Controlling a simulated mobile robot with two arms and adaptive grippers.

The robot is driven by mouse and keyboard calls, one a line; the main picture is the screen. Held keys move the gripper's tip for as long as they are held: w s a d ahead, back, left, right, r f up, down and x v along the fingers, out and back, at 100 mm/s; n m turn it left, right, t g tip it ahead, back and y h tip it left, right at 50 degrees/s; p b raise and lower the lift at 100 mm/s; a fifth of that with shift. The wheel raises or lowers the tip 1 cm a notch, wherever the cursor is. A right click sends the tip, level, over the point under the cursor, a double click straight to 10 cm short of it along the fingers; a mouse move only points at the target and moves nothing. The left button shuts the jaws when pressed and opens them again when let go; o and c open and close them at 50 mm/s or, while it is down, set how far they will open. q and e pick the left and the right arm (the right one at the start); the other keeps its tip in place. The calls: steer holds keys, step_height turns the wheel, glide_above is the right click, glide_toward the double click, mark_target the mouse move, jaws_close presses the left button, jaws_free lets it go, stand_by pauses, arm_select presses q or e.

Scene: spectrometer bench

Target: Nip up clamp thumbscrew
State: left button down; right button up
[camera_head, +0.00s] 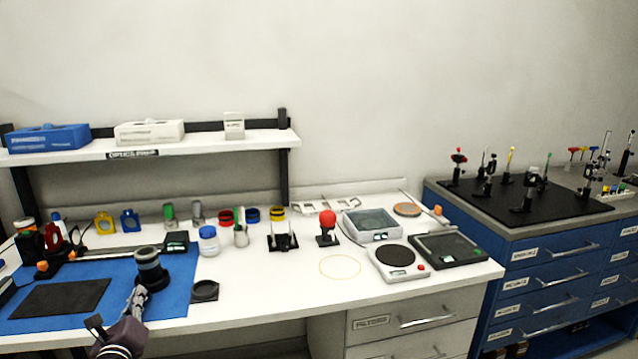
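My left gripper (135,302) rises from the bottom left of the head view. A slim silver part of it points up towards a dark ringed cylinder (148,264) over the blue mat, and seems to meet its lower edge. I cannot tell whether they touch or how the fingers stand. An orange knob (42,267) at the left end of a rail unit on the mat may be the clamp thumbscrew. Another orange knob (437,210) sits at the end of a thin rod at the back right. My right gripper is not in view.
The blue mat (182,298) holds a black sheet (60,299). Jars, colored rings and a red-topped stand (327,226) are behind and right. A balance (397,259) stands near the right edge. A shelf (220,141) overhangs the back. The bench's front middle is clear.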

arm_select(q)
steer(key=shift+d+f, duration=0.45)
steer(key=shift+r+p, duration=0.25)
steer(key=shift+p, duration=0.1)
steer(key=shift+s+d, duration=0.15)
steer(key=shift+s, duration=0.3)
steer(key=v, duration=0.2)
steer(key=p+v, duration=0.1)
steer(key=v, duration=0.1)
steer(key=shift+r, duration=0.25)
steer(key=shift+s+a+p, duration=0.25)
steer(key=shift+s+p, duration=0.05)
steer(key=shift+s, duration=0.15)
